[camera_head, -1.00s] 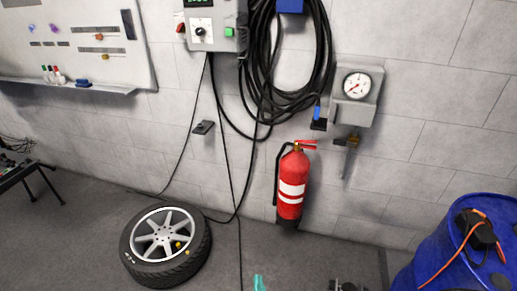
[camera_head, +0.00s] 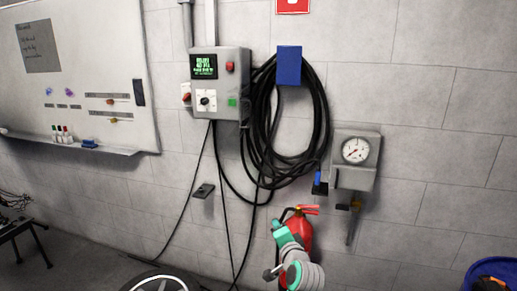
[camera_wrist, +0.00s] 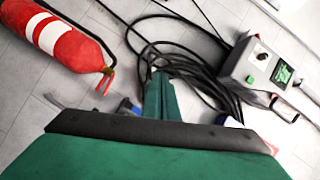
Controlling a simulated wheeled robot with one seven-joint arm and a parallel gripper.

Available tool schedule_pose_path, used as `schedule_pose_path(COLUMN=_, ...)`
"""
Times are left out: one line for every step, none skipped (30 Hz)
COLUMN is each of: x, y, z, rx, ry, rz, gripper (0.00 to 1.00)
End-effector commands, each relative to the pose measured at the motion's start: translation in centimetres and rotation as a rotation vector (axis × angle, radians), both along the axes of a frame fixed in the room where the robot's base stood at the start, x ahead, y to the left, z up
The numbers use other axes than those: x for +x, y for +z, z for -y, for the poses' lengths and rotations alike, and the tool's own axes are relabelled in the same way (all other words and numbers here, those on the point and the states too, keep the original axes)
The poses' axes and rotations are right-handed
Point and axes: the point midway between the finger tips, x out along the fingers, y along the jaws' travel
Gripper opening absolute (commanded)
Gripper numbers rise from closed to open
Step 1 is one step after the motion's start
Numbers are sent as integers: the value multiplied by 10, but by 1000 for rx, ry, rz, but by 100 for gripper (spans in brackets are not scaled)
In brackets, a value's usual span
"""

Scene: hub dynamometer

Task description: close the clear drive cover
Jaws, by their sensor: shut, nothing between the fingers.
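I see no clear drive cover in either view. My gripper (camera_wrist: 158,78) shows in the wrist view as green fingers close together, pointing away from the camera with nothing visible between them. Beyond it are the wall and hanging cables. In the head view, grey and teal parts of my arm rise at the bottom centre, in front of the fire extinguisher; I cannot make out the fingertips there.
A control box (camera_head: 220,85) with a green display is on the wall. Black cable (camera_head: 322,125) hangs from a blue holder (camera_head: 289,65). A gauge (camera_head: 356,150) is right of it. The red extinguisher (camera_head: 303,232) also shows in the wrist view (camera_wrist: 60,40). A wheel (camera_head: 160,283) and blue drum (camera_head: 492,272) are low.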

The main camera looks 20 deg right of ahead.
Motion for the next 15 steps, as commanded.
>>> schedule_pose_path(x=9, y=29, z=6, rx=31, ry=7, rz=22, gripper=0)
schedule_pose_path(x=13, y=42, z=9, rx=53, ry=13, rz=29, gripper=0)
schedule_pose_path(x=17, y=61, z=12, rx=79, ry=22, rz=41, gripper=0)
schedule_pose_path(x=20, y=74, z=15, rx=100, ry=29, rz=49, gripper=0)
schedule_pose_path(x=23, y=88, z=17, rx=119, ry=37, rz=56, gripper=0)
schedule_pose_path(x=26, y=108, z=19, rx=144, ry=48, rz=67, gripper=0)
schedule_pose_path(x=28, y=123, z=21, rx=164, ry=57, rz=76, gripper=0)
schedule_pose_path(x=29, y=137, z=23, rx=182, ry=67, rz=83, gripper=0)
schedule_pose_path(x=30, y=157, z=25, rx=207, ry=79, rz=93, gripper=0)
schedule_pose_path(x=31, y=172, z=26, rx=224, ry=90, rz=101, gripper=0)
schedule_pose_path(x=32, y=187, z=27, rx=241, ry=103, rz=108, gripper=0)
schedule_pose_path(x=31, y=207, z=28, rx=264, ry=118, rz=117, gripper=0)
schedule_pose_path(x=31, y=222, z=29, rx=279, ry=130, rz=124, gripper=0)
schedule_pose_path(x=30, y=236, z=29, rx=294, ry=142, rz=130, gripper=0)
schedule_pose_path(x=28, y=254, z=29, rx=312, ry=158, rz=137, gripper=0)
